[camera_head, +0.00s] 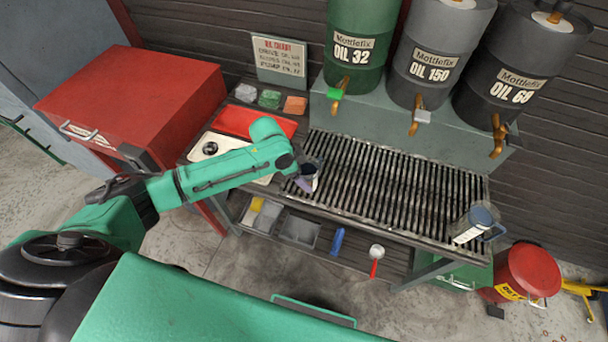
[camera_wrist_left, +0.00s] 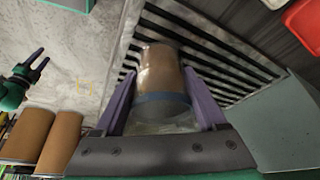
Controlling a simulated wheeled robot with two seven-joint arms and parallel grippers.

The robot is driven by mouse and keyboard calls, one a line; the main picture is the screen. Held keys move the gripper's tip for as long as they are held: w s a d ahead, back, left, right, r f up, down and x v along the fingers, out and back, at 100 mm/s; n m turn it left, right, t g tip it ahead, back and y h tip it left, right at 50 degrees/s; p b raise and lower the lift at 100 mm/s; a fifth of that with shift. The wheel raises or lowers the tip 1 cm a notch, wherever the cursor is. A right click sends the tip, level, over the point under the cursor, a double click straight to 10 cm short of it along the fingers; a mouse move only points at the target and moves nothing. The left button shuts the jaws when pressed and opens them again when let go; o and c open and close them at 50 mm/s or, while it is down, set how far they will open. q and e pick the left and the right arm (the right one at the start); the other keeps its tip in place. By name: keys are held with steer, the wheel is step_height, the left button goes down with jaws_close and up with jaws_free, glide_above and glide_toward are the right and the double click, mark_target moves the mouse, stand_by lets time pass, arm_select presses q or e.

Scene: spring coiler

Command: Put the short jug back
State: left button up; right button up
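My left gripper (camera_head: 308,184) is at the left end of the slatted grate (camera_head: 400,190). Its purple fingers are on both sides of a small jug (camera_head: 312,168), mostly hidden by the arm in the head view. In the left wrist view the jug (camera_wrist_left: 160,70) is brownish with a blue band, between the fingertips of the left gripper (camera_wrist_left: 160,85), which look closed on it. I cannot tell whether it touches the grate. Another jug (camera_head: 480,218), clear with blue on top, stands at the grate's right end. My right gripper (camera_wrist_left: 35,72) shows open and empty in the wrist view.
Three oil drums, green (camera_head: 358,45), grey (camera_head: 435,52) and dark (camera_head: 518,60), stand behind the grate with taps over it. A red tray (camera_head: 254,122) lies left of the grate, beside a red cabinet (camera_head: 140,100). A red bin (camera_head: 528,272) stands at the right.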

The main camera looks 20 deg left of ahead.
arm_select(q)
steer(key=o, duration=0.4)
steer(key=shift+c, duration=0.2)
steer(key=shift+r, duration=0.1)
steer(key=b+v, duration=0.1)
steer(key=v, duration=1.1)
